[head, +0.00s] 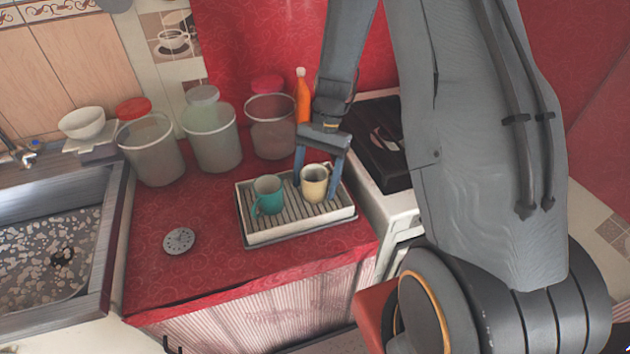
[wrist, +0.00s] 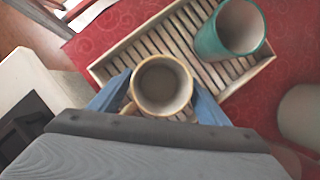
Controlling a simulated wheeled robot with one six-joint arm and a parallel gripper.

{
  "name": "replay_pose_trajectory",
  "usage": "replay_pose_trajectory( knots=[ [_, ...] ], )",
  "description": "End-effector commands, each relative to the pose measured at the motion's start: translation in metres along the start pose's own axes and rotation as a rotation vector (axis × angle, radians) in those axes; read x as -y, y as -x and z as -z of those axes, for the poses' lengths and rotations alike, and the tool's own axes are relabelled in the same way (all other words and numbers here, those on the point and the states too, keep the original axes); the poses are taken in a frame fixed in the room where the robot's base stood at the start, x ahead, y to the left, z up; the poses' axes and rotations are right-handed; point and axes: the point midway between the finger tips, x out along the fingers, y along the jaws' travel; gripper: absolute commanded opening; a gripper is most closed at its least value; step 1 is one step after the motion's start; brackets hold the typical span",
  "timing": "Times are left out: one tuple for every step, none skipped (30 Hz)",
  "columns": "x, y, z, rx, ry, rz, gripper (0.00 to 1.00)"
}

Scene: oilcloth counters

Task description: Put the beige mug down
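The beige mug (head: 313,186) stands upright in the slatted tray (head: 300,235), at its right part, and seems to rest on the slats. My gripper (head: 316,182) points down around it, one finger on each side. The fingers look a little wider apart than the mug, so the gripper appears open. In the wrist view the mug (wrist: 161,86) sits between the two blue fingers (wrist: 160,92), its handle toward the lower left. Any contact at the fingertips is hard to see.
A teal mug (head: 269,196) stands left of the beige one in the tray. Several lidded canisters (head: 212,140) and an orange bottle (head: 302,98) stand behind. A stove (head: 375,145) is at the right, a sink (head: 50,240) at the left. The red counter front-left is mostly clear, with a round grey disc (head: 179,241).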

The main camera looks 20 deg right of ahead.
Motion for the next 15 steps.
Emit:
replay_pose_trajectory(
  knots=[
    [0.0, 0.0, 0.0, 0.0, 0.0, 0.0, 0.74],
    [0.0, 0.0, 0.0, 0.0, 0.0, 0.0, 0.74],
    [0.0, 0.0, 0.0, 0.0, 0.0, 0.0, 0.74],
    [0.0, 0.0, 0.0, 0.0, 0.0, 0.0, 0.74],
    [0.0, 0.0, 0.0, 0.0, 0.0, 0.0, 0.74],
    [0.0, 0.0, 0.0, 0.0, 0.0, 0.0, 0.74],
    [0.0, 0.0, 0.0, 0.0, 0.0, 0.0, 0.74],
    [0.0, 0.0, 0.0, 0.0, 0.0, 0.0, 0.74],
    [0.0, 0.001, 0.0, 0.0, 0.0, 0.0, 0.74],
    [0.0, 0.002, -0.001, 0.0, 0.0, 0.0, 0.74],
    [0.0, 0.003, -0.001, -0.001, 0.0, 0.0, 0.74],
    [0.0, 0.006, 0.0, -0.002, 0.0, 0.001, 0.74],
    [0.001, 0.009, 0.0, -0.002, 0.0, 0.001, 0.74],
    [0.001, 0.012, 0.0, -0.002, 0.001, 0.002, 0.74],
    [0.001, 0.018, 0.001, -0.003, 0.002, 0.002, 0.74]
  ],
)
